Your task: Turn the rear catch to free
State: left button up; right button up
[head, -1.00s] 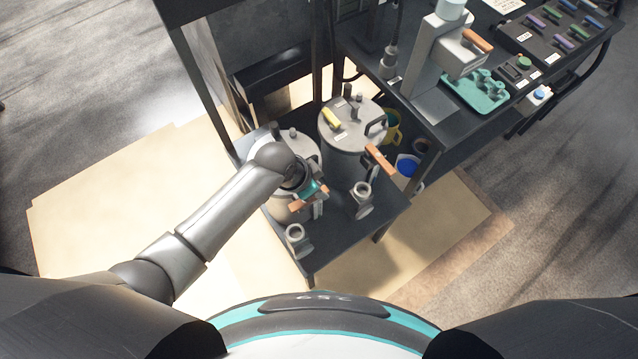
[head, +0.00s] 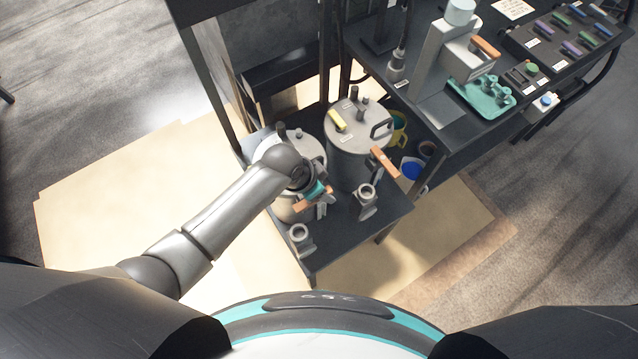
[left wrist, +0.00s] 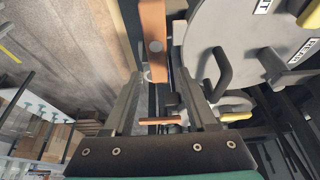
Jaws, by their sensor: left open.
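Two grey lidded pots stand on a dark low stand in the head view, the right pot (head: 357,127) and the left pot (head: 306,146), which is partly behind my left arm. An orange lever (head: 384,162) sticks out at the right pot's side. Another orange bar (head: 308,203) shows beside my left gripper (head: 322,209) at the left pot. In the left wrist view, the gripper (left wrist: 162,78) is open, with the end of an orange lever (left wrist: 153,40) between its fingertips. I cannot tell whether they touch, or which lever is the rear catch. My right gripper is not visible.
Two grey cup-like fittings (head: 300,236) (head: 366,197) stand at the stand's front. A dark bench at the upper right holds a grey machine (head: 447,50), a teal tray (head: 484,96) and a rack. A blue container (head: 411,170) sits beside the right pot.

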aim_at(301, 205)
pick_arm(q)
jog(key=p+v, duration=0.4)
jog(key=v, duration=1.1)
jog(key=shift+s, duration=0.1)
